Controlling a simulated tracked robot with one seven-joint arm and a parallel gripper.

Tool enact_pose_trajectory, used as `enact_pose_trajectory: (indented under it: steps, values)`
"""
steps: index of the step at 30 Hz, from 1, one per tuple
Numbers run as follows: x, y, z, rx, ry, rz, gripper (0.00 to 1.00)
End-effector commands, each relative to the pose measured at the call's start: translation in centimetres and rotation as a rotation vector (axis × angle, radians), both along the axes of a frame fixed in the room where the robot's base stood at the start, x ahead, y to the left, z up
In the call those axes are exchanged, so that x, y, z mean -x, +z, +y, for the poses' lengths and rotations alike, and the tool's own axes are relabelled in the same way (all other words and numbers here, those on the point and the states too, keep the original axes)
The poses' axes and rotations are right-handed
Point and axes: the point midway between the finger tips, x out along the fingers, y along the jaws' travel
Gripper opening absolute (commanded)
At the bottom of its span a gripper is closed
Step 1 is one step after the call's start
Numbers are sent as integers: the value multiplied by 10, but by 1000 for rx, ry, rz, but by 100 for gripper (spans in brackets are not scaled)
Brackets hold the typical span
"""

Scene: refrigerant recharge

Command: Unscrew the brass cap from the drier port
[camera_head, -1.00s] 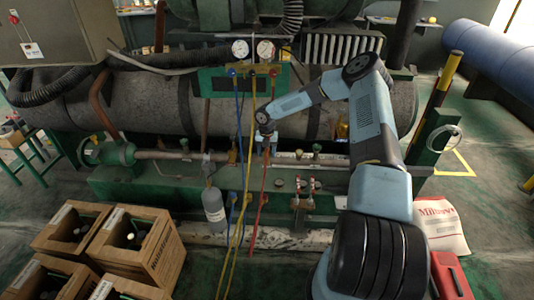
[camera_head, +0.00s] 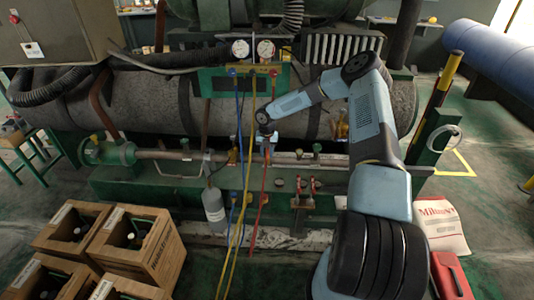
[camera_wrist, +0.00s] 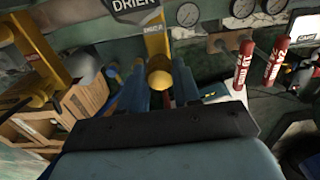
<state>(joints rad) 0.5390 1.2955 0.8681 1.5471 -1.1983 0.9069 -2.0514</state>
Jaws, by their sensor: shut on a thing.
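The brass cap (camera_wrist: 159,80) shows as a round gold disc between the fingers of my gripper (camera_wrist: 158,88) in the wrist view. The fingers are shut on it from both sides. A yellow upright part (camera_wrist: 155,38) stands just behind it, beside a sign reading DRIER (camera_wrist: 136,9). The port under the cap is hidden. In the head view my gripper (camera_head: 268,150) points down at the pipework in front of the large grey tank; the cap is too small to make out there.
Two red-handled valves (camera_wrist: 244,64) stand right of the cap. A grey cylinder (camera_head: 214,207) and wooden crates (camera_head: 137,245) stand lower left. A white sack (camera_head: 440,226) lies at right.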

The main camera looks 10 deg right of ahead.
Motion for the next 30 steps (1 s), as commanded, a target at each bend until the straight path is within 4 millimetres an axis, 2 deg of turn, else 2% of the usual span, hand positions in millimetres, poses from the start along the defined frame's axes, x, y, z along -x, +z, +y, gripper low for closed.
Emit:
enact_pose_trajectory:
  steps: [9, 21, 30]
  values:
    - [0, 0, -2, 3, 14, 1, 3]
    - [0, 0, -3, 3, 304, 1, 3]
    - [0, 0, -3, 3, 314, 1, 3]
